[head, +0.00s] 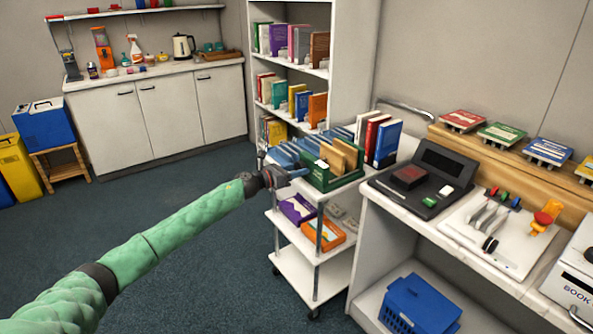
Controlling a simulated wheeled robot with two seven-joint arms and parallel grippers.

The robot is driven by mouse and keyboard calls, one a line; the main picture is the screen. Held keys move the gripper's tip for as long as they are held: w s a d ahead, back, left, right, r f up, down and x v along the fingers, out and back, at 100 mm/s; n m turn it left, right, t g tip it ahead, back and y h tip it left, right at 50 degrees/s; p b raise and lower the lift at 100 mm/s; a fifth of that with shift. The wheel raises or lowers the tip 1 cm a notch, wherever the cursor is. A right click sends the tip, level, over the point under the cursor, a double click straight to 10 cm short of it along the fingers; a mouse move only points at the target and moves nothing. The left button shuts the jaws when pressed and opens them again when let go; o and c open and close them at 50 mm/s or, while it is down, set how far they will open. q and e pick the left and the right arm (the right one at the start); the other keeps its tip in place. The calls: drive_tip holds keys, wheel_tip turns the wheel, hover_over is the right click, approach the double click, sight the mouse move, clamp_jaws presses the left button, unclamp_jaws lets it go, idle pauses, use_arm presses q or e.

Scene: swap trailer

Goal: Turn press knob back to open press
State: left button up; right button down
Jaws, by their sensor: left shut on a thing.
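My left gripper (272,178) reaches in from the left at the end of my green arm, to the near left side of the cart's top. It is shut at what looks like the press knob, which is too small and covered to make out clearly. Blue slatted parts (286,157), seemingly the press, lie on the cart top just behind the gripper. A green holder (323,180) with tan books stands right beside it. Whether the press is open or closed cannot be told. My right gripper is not in view.
The counter at right holds a black device (428,178), a white tool board (505,256) and an orange tool with a red knob (543,219).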

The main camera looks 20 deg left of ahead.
use_arm(q)
drive_tip(key=n, duration=0.2)
drive_tip(key=shift+n+p, duration=0.7)
drive_tip(key=shift+n, duration=0.6)
drive_tip(key=n+p, duration=0.2)
drive_tip(key=n, duration=0.2)
drive_tip(key=shift+n+t, duration=0.3)
drive_tip(key=n+p, duration=0.2)
drive_tip(key=n, duration=0.2)
drive_tip(key=shift+n+t, duration=0.3)
drive_tip(key=shift+s+n+p, duration=0.1)
drive_tip(key=shift+n+p, duration=0.75)
drive_tip(key=shift+n, duration=0.85)
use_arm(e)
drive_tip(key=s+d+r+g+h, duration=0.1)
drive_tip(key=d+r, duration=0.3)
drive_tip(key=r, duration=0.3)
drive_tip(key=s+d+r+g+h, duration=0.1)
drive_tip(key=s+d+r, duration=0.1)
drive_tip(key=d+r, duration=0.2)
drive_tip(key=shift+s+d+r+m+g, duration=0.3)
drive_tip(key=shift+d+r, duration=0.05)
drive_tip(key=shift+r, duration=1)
use_arm(q)
drive_tip(key=o, duration=1)
drive_tip(key=shift+f, duration=0.1)
drive_tip(key=shift+c, duration=0.2)
